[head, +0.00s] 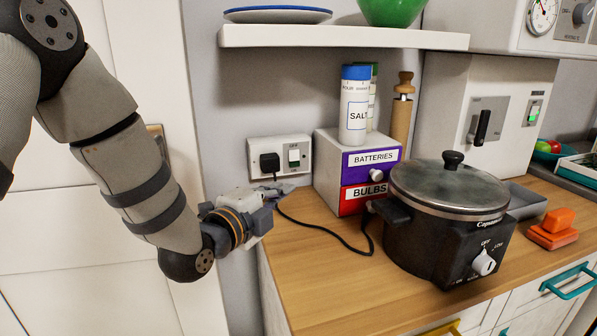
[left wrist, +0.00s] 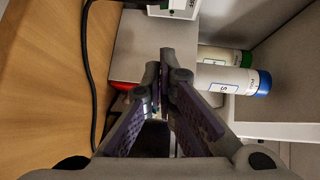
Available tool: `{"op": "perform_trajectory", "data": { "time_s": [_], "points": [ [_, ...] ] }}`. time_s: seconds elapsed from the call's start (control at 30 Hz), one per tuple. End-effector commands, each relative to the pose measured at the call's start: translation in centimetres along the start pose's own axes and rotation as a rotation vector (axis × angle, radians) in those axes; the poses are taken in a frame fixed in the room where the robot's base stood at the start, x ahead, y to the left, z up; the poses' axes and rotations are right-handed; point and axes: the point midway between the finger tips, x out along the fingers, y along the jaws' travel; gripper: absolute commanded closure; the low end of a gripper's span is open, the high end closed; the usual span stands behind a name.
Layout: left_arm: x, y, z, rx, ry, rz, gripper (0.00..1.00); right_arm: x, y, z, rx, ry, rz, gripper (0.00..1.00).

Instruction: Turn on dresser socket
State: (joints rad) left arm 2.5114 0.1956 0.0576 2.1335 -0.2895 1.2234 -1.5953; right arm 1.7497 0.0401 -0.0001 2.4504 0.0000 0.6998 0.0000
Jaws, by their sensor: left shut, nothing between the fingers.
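The white wall socket (head: 281,141) is on the grey wall above the wooden dresser top. A black plug (head: 269,163) sits in its left side. Its rocker switch (head: 294,157) is on the right, under small lettering that seems to read OFF. My left gripper (head: 286,188) is shut and empty, just below the socket and apart from the switch. In the left wrist view its fingertips (left wrist: 166,58) meet, and part of a white fitting, apparently the socket (left wrist: 180,9), is cut off at the top edge. My right gripper is not in view.
A drawer box (head: 328,172) labelled BATTERIES and BULBS stands right of the socket, with a salt container (head: 354,110) on top. A black cord (head: 330,233) runs to the slow cooker (head: 440,243). A shelf (head: 340,38) overhangs. The front left dresser top is clear.

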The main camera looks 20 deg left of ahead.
Motion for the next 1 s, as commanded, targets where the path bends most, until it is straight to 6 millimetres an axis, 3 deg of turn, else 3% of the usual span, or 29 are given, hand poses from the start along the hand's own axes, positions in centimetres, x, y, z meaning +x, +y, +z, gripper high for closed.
{"op": "perform_trajectory", "data": {
  "time_s": [0.17, 0.53, 0.73, 1.0],
  "points": [
    [2.3, 0.5, 0.1, -0.001, 0.0, 0.004, 1.0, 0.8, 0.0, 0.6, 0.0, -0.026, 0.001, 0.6],
    [10.4, 0.8, 0.2, -0.004, -0.002, 0.007, 1.0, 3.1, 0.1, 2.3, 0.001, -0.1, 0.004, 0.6],
    [12.3, 0.4, 2.4, -0.003, -0.002, 0.004, 1.0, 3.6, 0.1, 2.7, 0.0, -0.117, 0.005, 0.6],
    [12.8, 0.1, 2.9, -0.001, 0.0, 0.001, 1.0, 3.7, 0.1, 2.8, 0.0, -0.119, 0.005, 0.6]
  ]
}}
